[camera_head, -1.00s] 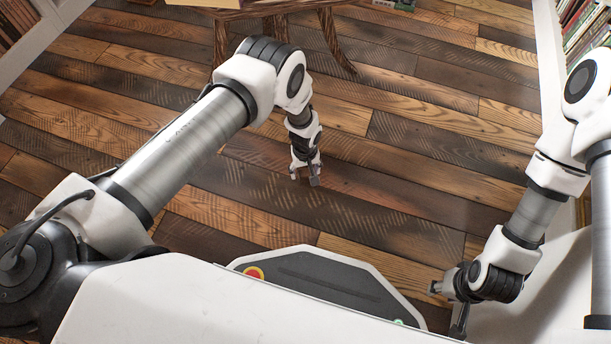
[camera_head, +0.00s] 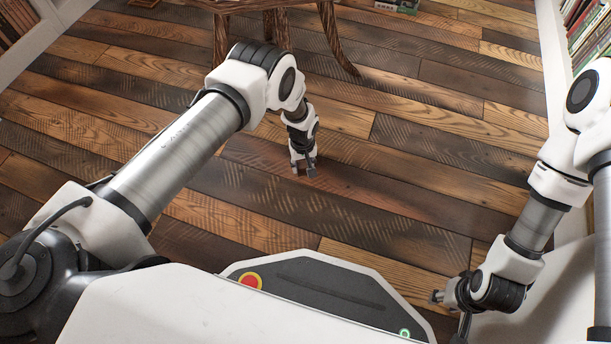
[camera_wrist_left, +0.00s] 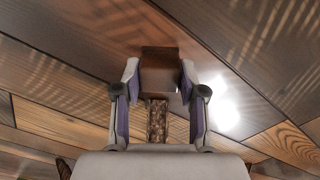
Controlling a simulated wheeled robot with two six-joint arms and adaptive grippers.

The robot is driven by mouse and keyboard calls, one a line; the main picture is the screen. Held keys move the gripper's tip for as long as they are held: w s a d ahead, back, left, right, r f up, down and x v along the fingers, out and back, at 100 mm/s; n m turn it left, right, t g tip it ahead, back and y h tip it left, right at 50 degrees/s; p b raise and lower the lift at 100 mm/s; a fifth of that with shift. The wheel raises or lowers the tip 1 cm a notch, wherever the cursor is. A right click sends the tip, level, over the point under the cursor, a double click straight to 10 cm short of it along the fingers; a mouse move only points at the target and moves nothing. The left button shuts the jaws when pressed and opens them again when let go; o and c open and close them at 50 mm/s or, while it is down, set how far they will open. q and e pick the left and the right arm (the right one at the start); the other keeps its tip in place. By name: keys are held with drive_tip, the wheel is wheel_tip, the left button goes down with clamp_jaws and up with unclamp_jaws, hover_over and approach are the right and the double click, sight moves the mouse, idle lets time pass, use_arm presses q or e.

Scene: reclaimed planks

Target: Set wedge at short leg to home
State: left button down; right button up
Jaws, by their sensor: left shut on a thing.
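My left gripper (camera_head: 304,170) hangs low over the plank floor near the middle of the head view. In the left wrist view its purple-lined fingers (camera_wrist_left: 159,80) are shut on a small brown block (camera_wrist_left: 160,60), likely the wedge. A textured brown strip (camera_wrist_left: 157,120) shows between the fingers below the block; I cannot tell what it belongs to. The table's dark wooden legs (camera_head: 335,40) stand at the top of the head view, beyond the left gripper. I cannot tell which leg is short. My right gripper (camera_head: 450,302) is at the lower right, and its fingers are unclear.
The plank floor (camera_head: 400,165) is clear between my left gripper and the legs. A bookcase (camera_head: 588,25) stands at the upper right edge. A small box of items (camera_head: 396,6) is on the floor at the top. A white shelf side (camera_head: 62,38) is at the upper left.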

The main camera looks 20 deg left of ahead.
sight(302, 162)
use_arm(q)
drive_tip(key=shift+w+a, duration=0.2)
drive_tip(key=shift+w, duration=0.15)
drive_tip(key=c, duration=0.6)
unclamp_jaws()
drive_tip(key=shift+c, duration=0.2)
wheel_tip(302, 162, up, 12)
